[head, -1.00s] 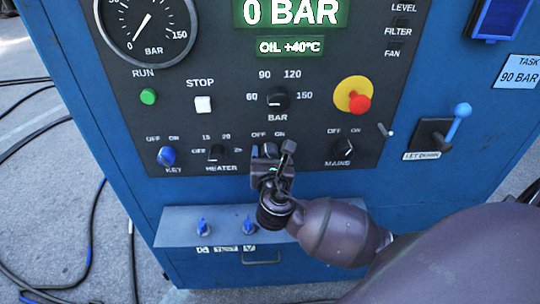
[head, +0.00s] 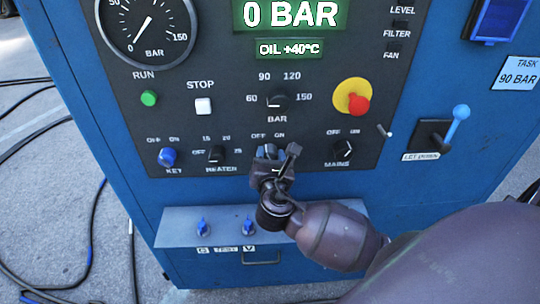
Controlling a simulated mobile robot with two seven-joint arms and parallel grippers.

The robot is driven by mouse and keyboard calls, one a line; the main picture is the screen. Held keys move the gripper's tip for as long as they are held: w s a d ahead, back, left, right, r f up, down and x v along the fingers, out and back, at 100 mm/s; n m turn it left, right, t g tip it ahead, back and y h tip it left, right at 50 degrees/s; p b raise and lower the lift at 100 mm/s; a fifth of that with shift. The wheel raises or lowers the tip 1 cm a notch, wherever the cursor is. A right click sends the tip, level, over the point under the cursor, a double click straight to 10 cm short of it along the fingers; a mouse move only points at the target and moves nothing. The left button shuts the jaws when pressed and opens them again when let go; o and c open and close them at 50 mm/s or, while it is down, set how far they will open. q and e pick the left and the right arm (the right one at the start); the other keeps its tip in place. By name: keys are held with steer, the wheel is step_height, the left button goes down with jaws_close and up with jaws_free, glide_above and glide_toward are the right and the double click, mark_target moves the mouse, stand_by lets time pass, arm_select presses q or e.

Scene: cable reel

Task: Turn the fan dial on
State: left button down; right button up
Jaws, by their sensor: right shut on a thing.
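My right gripper (head: 272,160) is at the OFF/ON dial in the lower row of the dark control panel, between the heater dial and the mains dial. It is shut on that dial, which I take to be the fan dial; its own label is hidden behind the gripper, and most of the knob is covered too. Only the words OFF and ON show above it. I cannot read the dial's pointer. My left gripper is not in the head view.
Nearby are the heater dial (head: 216,154), the blue key switch (head: 166,157), the mains dial (head: 343,149) and the BAR dial (head: 277,101). A red emergency button (head: 358,105) is above right. A ledge with two blue valves (head: 203,226) is below. The display (head: 291,14) reads 0 BAR.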

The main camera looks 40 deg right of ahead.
steer(key=shift+m, duration=0.8)
steer(key=m, duration=0.2)
steer(key=shift+m, duration=0.4)
steer(key=m, duration=0.2)
steer(key=shift+f+m, duration=0.1)
steer(key=shift+m, duration=2.1)
steer(key=o, duration=0.9)
steer(key=b+v, duration=0.1)
steer(key=v, duration=0.9)
steer(key=shift+s+a, duration=0.3)
